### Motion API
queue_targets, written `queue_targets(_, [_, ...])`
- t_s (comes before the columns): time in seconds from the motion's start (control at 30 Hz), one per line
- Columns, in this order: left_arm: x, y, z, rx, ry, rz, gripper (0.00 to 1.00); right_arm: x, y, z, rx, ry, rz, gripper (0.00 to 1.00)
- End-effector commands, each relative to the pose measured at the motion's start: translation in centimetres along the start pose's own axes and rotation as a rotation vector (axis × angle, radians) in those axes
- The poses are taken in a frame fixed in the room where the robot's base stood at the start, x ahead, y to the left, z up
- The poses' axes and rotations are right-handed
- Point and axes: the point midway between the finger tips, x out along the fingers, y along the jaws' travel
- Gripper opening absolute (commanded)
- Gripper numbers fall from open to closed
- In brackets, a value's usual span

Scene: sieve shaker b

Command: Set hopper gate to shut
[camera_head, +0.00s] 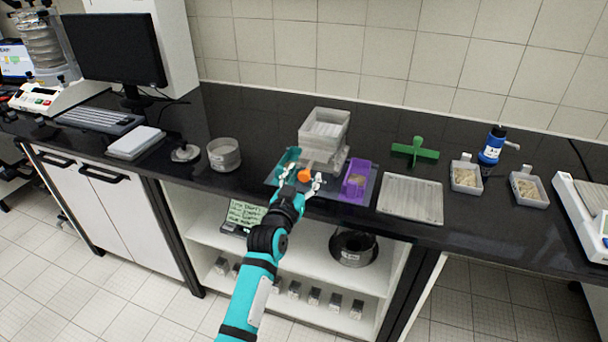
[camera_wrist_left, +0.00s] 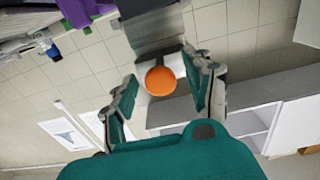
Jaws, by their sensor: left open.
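The hopper (camera_head: 324,127) is a light grey box-shaped unit on the dark counter, with its lower body narrowing below the top bin. An orange round knob (camera_head: 304,175), which looks like the gate's handle, sits at its front; it also shows in the left wrist view (camera_wrist_left: 160,82). My left gripper (camera_head: 303,179) is open, with one finger on each side of the knob. In the left wrist view my left gripper (camera_wrist_left: 164,92) shows gaps between its fingers and the knob. The gate plate is mostly hidden, so its position is unclear. My right gripper is not in view.
A purple bin (camera_head: 356,180) stands close right of the gripper and a teal bin (camera_head: 287,160) close left. A ribbed grey tray (camera_head: 411,198), a green cross-shaped piece (camera_head: 415,152) and a round sieve (camera_head: 224,155) stand farther out. The counter's front edge lies below my arm.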

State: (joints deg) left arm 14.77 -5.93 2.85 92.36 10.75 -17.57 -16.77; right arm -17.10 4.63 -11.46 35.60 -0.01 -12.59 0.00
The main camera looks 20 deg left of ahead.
Motion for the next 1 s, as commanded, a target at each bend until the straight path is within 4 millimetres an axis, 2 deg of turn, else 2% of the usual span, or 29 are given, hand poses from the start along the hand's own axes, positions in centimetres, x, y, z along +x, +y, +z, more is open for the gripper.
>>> queue_targets(0.37, [0.66,-0.04,0.01,0.0,0.0,0.0,0.52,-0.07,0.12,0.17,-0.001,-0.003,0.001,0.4])
queue_targets(0.77, [0.64,-0.03,0.01,0.0,0.0,0.0,0.01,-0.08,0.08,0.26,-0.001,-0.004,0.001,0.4])
queue_targets(1.0, [0.63,-0.04,0.01,0.0,0.0,0.0,0.0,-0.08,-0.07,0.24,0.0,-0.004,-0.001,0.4])
